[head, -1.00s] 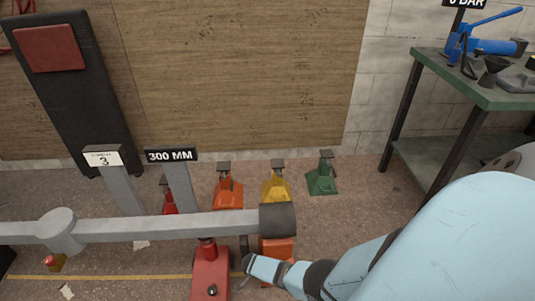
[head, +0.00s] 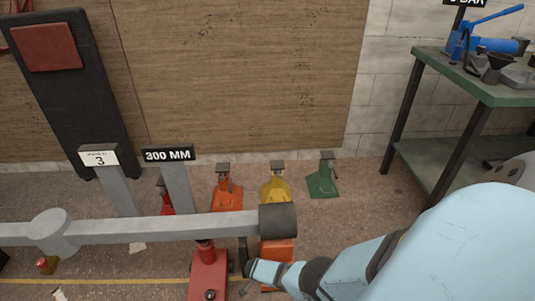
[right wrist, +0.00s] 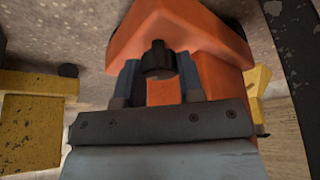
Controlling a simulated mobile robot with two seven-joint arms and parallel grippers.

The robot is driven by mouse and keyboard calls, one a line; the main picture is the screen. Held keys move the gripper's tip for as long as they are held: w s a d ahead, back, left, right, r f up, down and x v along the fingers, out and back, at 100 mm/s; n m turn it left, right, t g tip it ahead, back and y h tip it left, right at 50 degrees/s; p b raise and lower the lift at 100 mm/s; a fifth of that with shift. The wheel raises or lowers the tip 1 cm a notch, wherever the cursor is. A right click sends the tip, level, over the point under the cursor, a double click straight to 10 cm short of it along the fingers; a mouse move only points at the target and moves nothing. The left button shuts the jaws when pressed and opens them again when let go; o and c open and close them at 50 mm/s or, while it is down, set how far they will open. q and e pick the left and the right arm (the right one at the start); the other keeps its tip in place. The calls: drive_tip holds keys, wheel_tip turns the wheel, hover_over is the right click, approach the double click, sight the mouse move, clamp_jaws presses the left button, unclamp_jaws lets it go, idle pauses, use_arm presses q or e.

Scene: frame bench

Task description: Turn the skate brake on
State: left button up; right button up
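An orange body, which appears to be the skate (right wrist: 213,75), fills the upper middle of the right wrist view; a black knob (right wrist: 159,62) stands out from it. The fingers of my right gripper (right wrist: 161,78) lie on both sides of this knob, with no clear gap, so it looks shut on it. In the head view my right gripper (head: 248,268) is low in the middle, beside an orange block (head: 278,252) partly hidden under the dark end of a grey beam. Knob markings cannot be read. My left gripper is out of view.
The grey beam (head: 150,229) crosses above my right gripper. A red jack (head: 209,272) stands just left of it. Orange, yellow and green stands (head: 322,178) line the wall. A green bench (head: 480,90) is at right. Yellow parts (right wrist: 35,115) flank the orange body.

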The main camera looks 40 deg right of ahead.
drive_tip(key=shift+n, duration=0.3)
drive_tip(key=shift+s+n+t, duration=0.1)
drive_tip(key=shift+n+t, duration=0.4)
drive_tip(key=shift+n, duration=0.5)
drive_tip(key=n+t+y+p, duration=0.1)
drive_tip(key=n, duration=0.3)
drive_tip(key=shift+d, duration=0.1)
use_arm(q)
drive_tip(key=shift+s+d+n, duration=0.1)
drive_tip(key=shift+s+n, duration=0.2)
use_arm(e)
drive_tip(key=shift+s+n+t, duration=0.1)
drive_tip(key=shift+n+t, duration=0.2)
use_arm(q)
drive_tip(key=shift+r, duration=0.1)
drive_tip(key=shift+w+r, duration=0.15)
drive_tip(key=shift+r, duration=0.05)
use_arm(e)
drive_tip(key=o, duration=0.9)
drive_tip(key=shift+o, duration=0.2)
drive_tip(key=shift+r, duration=0.1)
